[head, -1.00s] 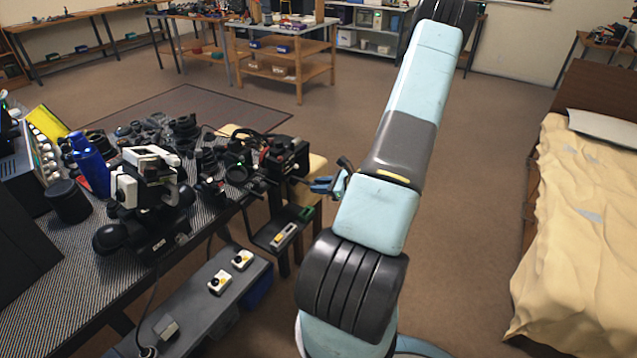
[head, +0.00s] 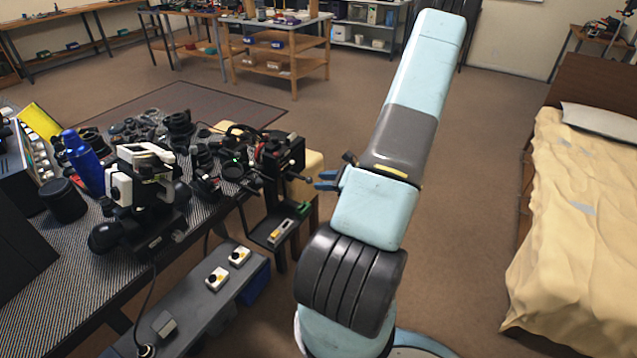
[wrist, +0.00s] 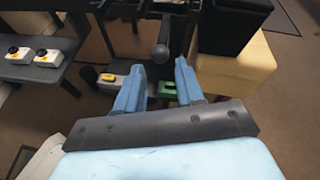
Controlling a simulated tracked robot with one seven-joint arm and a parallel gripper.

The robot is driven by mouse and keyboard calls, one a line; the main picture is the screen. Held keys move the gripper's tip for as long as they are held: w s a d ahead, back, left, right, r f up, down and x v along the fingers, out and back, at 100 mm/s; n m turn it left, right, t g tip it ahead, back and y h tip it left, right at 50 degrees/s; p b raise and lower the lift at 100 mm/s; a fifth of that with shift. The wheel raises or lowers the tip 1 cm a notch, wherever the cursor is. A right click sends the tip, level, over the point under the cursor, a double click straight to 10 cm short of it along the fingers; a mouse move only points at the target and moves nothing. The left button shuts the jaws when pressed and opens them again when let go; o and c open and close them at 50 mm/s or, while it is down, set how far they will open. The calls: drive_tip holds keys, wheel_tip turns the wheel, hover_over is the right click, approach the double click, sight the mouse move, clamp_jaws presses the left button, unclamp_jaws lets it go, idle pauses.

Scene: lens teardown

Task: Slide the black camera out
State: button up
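A boxy black device (head: 289,152), possibly the black camera, stands at the right end of the workbench among other dark parts; I cannot tell for sure which one is the camera. My gripper (head: 325,181) is just right of that end, with its blue fingers pointing left toward the bench. In the wrist view my gripper (wrist: 158,80) is open, with a clear gap between its fingers. A dark round knob (wrist: 160,53) shows beyond the gap, apart from the fingertips. Nothing is held.
The textured workbench (head: 60,270) carries a white-and-black microscope-like device (head: 145,185), a blue bottle (head: 85,160) and many lens parts. A lower grey bench (head: 190,310) holds white boxes with buttons. A bed (head: 575,230) stands right.

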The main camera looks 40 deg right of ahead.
drive_tip(key=v, duration=1.1)
drive_tip(key=w+a+r+n+g+y, duration=0.1)
drive_tip(key=w+a+r+n+g, duration=0.1)
drive_tip(key=a+r+n+g, duration=0.5)
drive_tip(key=w+a+r+n+g, duration=0.2)
drive_tip(key=a+r+n, duration=0.6)
drive_tip(key=a+r, duration=0.55)
drive_tip(key=s+a+r+n+t+h, duration=0.1)
drive_tip(key=s+a+r+n+h, duration=0.2)
drive_tip(key=s+a+r+n, duration=0.3)
drive_tip(key=s+a+r+n+t+h, duration=0.1)
drive_tip(key=s+a+r+n+h, duration=0.3)
drive_tip(key=r, duration=0.6)
drive_tip(key=s+a+n, duration=0.2)
drive_tip(key=n, duration=0.1)
drive_tip(key=shift+a, duration=0.3)
